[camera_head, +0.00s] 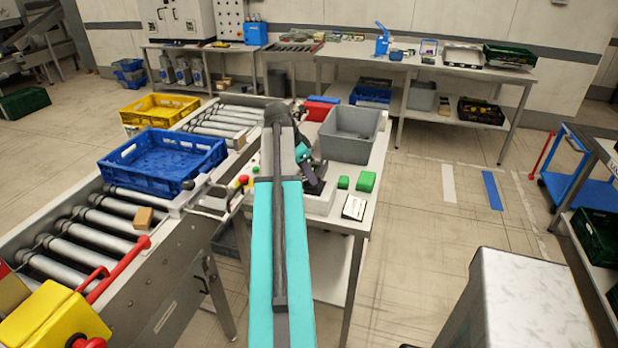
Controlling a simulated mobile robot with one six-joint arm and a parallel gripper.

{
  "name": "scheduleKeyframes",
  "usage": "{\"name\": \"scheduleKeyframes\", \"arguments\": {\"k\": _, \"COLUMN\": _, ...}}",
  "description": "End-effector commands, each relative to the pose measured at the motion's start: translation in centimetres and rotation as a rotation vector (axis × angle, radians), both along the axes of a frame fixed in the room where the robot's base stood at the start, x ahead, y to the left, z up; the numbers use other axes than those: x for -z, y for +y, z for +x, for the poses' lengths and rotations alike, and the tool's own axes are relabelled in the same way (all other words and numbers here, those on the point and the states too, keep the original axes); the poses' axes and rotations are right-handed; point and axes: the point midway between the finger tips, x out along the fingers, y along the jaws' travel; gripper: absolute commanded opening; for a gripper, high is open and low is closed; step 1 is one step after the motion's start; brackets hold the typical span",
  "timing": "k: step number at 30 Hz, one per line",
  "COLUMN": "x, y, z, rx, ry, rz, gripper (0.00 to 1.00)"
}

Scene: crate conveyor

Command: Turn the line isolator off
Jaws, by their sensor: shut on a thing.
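My gripper (313,174) is over the grey worktable (376,195) right of the roller conveyor, its jaws partly hidden by my arm. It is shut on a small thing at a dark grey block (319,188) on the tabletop. I cannot tell whether this is the line isolator. A red knob (243,179) with yellow beside it sits on the conveyor's near side, left of my arm, with a yellow button (234,184) by it. A red bent lever (118,270) stands by a yellow housing (58,322) at the lower left.
A blue crate (165,162) stands on the conveyor rollers, with a small tan block (143,217) nearer. A grey bin (349,134), green blocks (366,181) and a white label card (354,207) are on the worktable.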

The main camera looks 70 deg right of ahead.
Motion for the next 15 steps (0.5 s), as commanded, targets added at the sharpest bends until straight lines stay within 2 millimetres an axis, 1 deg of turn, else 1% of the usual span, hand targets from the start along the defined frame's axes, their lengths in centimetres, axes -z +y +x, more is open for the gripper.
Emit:
{"name": "scheduleKeyframes", "arguments": {"k": 1, "x": 0.11, "y": 0.23, "z": -0.16, "rx": -0.041, "ry": -0.001, "rz": -0.001, "gripper": 0.0}}
{"name": "scheduleKeyframes", "arguments": {"k": 15, "x": 0.01, "y": 0.3, "z": -0.46, "rx": -0.449, "ry": -0.001, "rz": 0.0, "gripper": 0.0}}
